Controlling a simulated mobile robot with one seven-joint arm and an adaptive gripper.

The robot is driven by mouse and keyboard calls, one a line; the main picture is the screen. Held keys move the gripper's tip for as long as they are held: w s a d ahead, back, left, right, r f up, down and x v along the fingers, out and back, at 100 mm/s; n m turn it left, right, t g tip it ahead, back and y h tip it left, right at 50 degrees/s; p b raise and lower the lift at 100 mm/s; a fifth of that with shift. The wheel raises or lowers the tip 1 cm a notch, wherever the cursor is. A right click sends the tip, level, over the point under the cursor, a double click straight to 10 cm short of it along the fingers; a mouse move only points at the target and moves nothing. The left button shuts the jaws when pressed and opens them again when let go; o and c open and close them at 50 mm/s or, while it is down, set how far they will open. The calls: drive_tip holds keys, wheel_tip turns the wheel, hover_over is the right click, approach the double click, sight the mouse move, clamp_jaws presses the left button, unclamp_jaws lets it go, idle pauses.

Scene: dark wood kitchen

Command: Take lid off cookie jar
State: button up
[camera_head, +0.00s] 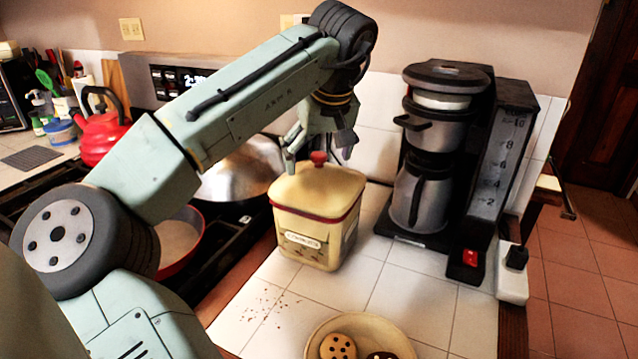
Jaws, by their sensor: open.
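The cookie jar (305,245) is a square cream tin with a label on its front, standing upright on the white tiled counter. Its cream lid (335,188), edged in red, sits on top and has a red knob (318,158) in the middle. My gripper (320,157) is above the lid, pointing down, with its fingers apart on either side of the knob. The fingers look open, and I cannot tell whether either touches the knob. My arm comes in from the left and covers part of the stove.
A coffee maker (445,150) stands close right of the jar. A bowl with cookies (318,336) is at the front. Left are the stove with a red pan (190,255), a metal dome lid (242,172) and a red kettle (98,137). Tiles (345,285) before the jar are mostly clear.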

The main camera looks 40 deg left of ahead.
drive_tip(key=shift+c, duration=0.4)
drive_tip(key=shift+r, duration=0.1)
drive_tip(key=c, duration=1.2)
drive_tip(key=shift+d, duration=0.1)
clamp_jaws()
